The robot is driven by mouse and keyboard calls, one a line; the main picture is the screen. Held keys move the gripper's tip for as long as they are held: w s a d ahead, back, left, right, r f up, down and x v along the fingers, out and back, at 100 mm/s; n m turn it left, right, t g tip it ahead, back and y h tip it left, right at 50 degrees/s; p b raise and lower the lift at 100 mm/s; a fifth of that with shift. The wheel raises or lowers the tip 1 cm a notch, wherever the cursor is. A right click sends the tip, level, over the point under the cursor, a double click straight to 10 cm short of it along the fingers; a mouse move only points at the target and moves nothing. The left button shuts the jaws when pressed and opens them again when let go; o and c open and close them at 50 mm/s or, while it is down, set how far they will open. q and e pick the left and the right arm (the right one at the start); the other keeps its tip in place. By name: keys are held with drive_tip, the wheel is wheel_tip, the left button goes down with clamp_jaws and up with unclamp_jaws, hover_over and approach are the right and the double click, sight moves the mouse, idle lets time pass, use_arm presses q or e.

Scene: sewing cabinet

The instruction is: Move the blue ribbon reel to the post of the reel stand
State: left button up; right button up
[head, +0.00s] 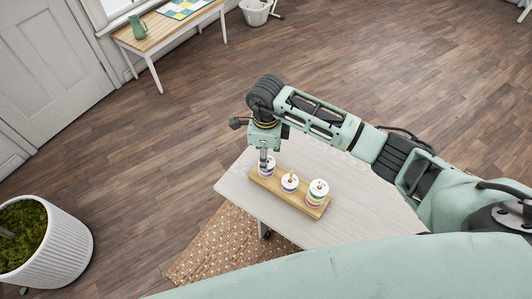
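The reel stand (303,206) is a wooden board on a pale table, with reels stacked in three places along it. The right stack (318,190) is tallest, with a white top and coloured bands below. The middle stack (289,184) is lower, and a post tip shows above it. The left stack (268,171) is partly hidden by my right gripper (263,165), which points down over it. I cannot tell whether the fingers touch or hold a reel. No reel is clearly blue at this size. My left gripper is not in view.
The pale table (340,220) has bare room right of the stand and a narrow strip along its left edge. A woven rug (218,243) lies below. A potted plant (45,250) stands on the floor at left, and a wooden side table (165,32) stands far off.

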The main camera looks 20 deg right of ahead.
drive_tip(key=shift+o, duration=0.7)
drive_tip(key=shift+r, duration=0.1)
wheel_tip(320, 180, up, 12)
drive_tip(key=shift+f, duration=0.2)
idle(0.3)
